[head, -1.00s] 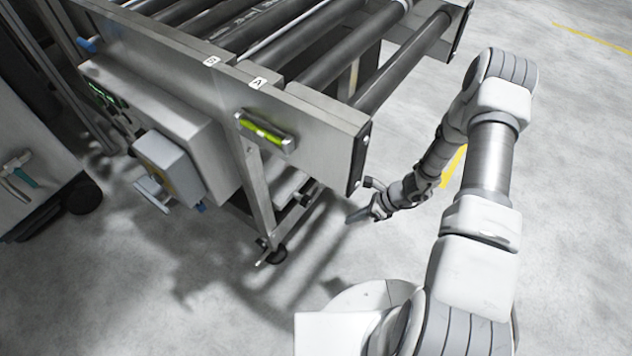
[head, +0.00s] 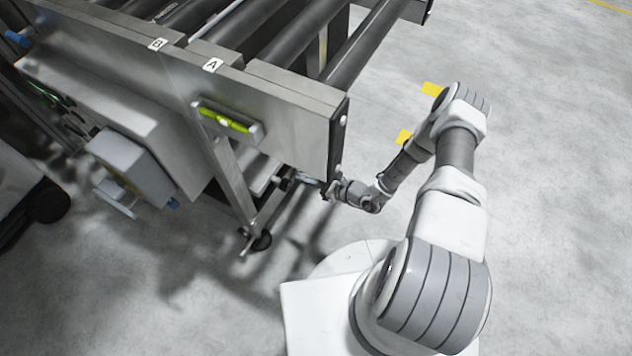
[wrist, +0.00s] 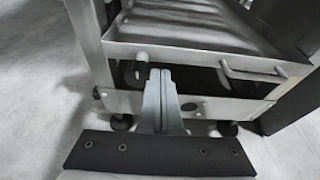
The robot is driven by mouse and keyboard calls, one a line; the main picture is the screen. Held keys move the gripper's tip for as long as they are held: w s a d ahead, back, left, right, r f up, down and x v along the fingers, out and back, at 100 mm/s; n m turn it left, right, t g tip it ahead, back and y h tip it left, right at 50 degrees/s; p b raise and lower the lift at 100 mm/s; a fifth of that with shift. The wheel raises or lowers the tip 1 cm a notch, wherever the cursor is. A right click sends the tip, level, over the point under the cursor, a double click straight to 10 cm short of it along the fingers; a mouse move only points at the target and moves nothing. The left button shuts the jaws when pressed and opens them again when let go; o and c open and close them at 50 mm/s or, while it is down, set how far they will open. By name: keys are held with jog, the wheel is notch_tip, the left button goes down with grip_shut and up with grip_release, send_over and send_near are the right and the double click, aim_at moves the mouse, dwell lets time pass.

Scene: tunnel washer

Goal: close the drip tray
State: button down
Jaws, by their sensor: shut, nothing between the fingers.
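The drip tray (wrist: 190,55) is a shallow grey metal tray under the roller conveyor, with a bar handle (wrist: 255,74) on the right of its front. A strip of it shows in the head view (head: 263,172) beneath the conveyor's side plate. My gripper (wrist: 160,74) is shut and empty, its fingertips in front of the tray's front, left of the handle. A dark round knob (wrist: 136,72) is beside the fingertips; I cannot tell whether they touch. In the head view my gripper (head: 308,182) is low by the conveyor's end, its tips partly hidden. How far the tray stands out is unclear.
The conveyor's side plate (head: 270,115) and rollers (head: 335,60) overhang the tray. A conveyor leg (head: 232,180) stands left of it. A grey box (head: 130,165) is mounted further left. Open floor (head: 550,150) lies to the right.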

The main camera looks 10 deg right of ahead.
aim_at(277, 167)
jog(key=x, duration=0.2)
jog(key=b+x, duration=0.1)
jog(key=x, duration=0.2)
jog(key=shift+w+a+r, duration=0.25)
jog(key=shift+w+a, duration=0.05)
jog(key=shift+a, duration=0.05)
jog(key=shift+w+a+b, duration=0.3)
jog(key=shift+a, duration=0.1)
jog(key=shift+r, duration=0.1)
jog(key=shift+w+a, duration=0.75)
jog(key=shift+a, duration=0.2)
